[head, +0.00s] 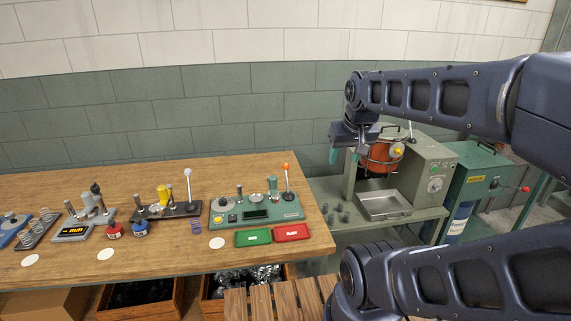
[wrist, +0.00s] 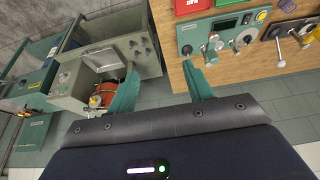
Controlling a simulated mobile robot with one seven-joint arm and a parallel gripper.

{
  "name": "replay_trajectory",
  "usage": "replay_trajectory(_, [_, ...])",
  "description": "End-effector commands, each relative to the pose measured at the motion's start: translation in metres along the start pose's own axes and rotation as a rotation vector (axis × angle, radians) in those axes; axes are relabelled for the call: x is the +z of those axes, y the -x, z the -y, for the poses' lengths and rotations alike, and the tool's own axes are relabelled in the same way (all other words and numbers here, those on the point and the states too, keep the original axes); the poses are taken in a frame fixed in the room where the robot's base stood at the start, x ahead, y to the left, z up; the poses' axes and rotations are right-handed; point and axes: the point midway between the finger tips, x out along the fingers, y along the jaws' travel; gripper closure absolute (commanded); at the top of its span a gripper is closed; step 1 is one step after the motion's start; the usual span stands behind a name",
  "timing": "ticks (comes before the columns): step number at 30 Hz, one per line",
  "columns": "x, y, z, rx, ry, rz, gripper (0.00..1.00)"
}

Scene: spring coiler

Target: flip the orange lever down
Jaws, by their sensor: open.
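The orange lever (head: 287,175) is a dark upright rod with an orange knob. It stands at the right end of a green bench device (head: 230,213), near the table's right edge. My gripper (head: 346,157) is open and empty, pointing down, to the right of the lever and apart from it, in front of the grey-green machine. In the wrist view my open gripper (wrist: 161,70) has bare floor between its fingers. The green device (wrist: 232,24) shows at the top right there. I cannot make out the orange knob in that view.
The wooden table (head: 170,263) also bears a silver-knobbed lever (head: 189,185), a green tray (head: 253,237) and a red tray (head: 291,232). The grey-green machine (head: 428,168) with an orange drum (head: 380,157) stands to the right. A floor gap lies between.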

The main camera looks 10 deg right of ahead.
Motion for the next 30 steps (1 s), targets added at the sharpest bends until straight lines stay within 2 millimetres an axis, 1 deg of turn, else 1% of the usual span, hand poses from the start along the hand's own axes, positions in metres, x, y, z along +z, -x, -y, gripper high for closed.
replay_trajectory(1, [0.000, 0.000, 0.000, 0.000, 0.000, 0.000, 0.58])
replay_trajectory(5, [-0.005, 0.000, 0.001, 0.000, 0.002, 0.004, 0.84])
replay_trajectory(6, [-0.008, 0.000, 0.001, 0.000, 0.003, 0.007, 0.91])
replay_trajectory(7, [-0.011, 0.000, 0.001, 0.000, 0.005, 0.010, 0.97])
replay_trajectory(8, [-0.015, 0.000, 0.002, 0.000, 0.006, 0.014, 1.00])
replay_trajectory(14, [-0.050, -0.004, 0.006, 0.001, 0.022, 0.047, 1.00])
replay_trajectory(20, [-0.087, -0.013, 0.012, -0.001, 0.039, 0.082, 1.00])
replay_trajectory(30, [-0.149, -0.038, 0.025, -0.008, 0.067, 0.140, 1.00])
